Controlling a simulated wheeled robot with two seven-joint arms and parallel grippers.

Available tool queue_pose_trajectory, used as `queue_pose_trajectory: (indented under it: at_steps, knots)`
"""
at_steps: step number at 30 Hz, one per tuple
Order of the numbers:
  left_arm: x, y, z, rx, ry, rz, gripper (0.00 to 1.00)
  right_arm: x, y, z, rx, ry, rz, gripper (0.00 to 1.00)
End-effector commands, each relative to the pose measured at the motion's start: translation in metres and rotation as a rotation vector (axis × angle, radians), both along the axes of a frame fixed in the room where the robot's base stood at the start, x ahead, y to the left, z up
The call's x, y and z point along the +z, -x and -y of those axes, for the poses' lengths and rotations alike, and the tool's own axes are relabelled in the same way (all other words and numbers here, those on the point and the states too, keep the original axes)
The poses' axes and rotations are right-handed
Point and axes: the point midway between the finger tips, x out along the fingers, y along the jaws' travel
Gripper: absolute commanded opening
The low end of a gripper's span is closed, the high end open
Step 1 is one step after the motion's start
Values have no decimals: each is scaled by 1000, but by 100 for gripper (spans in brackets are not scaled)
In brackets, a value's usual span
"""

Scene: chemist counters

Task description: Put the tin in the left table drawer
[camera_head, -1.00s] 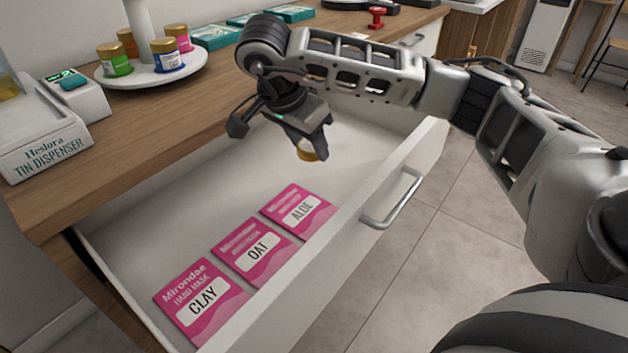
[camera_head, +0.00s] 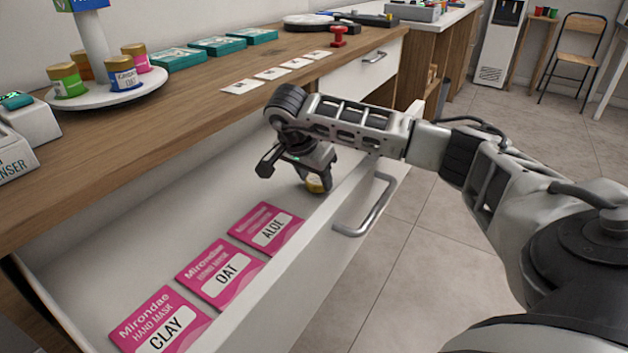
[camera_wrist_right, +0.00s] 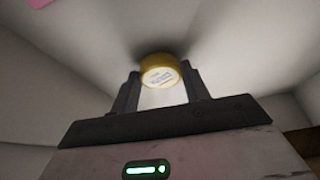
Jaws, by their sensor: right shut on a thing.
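The tin (camera_head: 315,184) has a gold lid and shows only partly below my right gripper (camera_head: 318,178) in the head view. In the right wrist view the tin (camera_wrist_right: 160,71), with a pale label, is between the fingers of my right gripper (camera_wrist_right: 162,88), which is shut on it. Gripper and tin are inside the pulled-out white drawer (camera_head: 95,262), at its far right part, low near the front wall. Whether the tin touches the drawer floor I cannot tell. My left gripper is not in view.
Pink mask packets CLAY (camera_head: 160,322), OAT (camera_head: 222,272) and ALOE (camera_head: 266,230) lie in the drawer along its front. The drawer floor behind them is bare. A round white stand (camera_head: 107,99) with several tins is on the counter (camera_head: 190,120). A second drawer (camera_head: 370,68) is closed.

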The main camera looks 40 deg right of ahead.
Motion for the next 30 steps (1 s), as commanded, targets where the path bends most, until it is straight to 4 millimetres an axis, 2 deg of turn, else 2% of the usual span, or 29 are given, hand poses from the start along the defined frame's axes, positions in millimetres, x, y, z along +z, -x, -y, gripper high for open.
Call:
queue_pose_trajectory:
  at_steps: [11,12,14,15,24,26,30]
  knots:
    - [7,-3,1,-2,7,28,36,-6,0,0,0,0,2,24]
    - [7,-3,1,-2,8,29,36,-7,0,0,0,0,2,48]
    - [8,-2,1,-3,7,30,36,-6,0,0,0,0,2,65]
    - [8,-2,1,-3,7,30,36,-6,0,0,0,0,2,68]
    - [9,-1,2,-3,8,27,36,-3,0,0,0,0,2,68]
    - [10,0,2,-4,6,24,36,2,0,-2,0,-1,3,68]
    - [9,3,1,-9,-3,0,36,24,1,-10,3,-1,5,68]
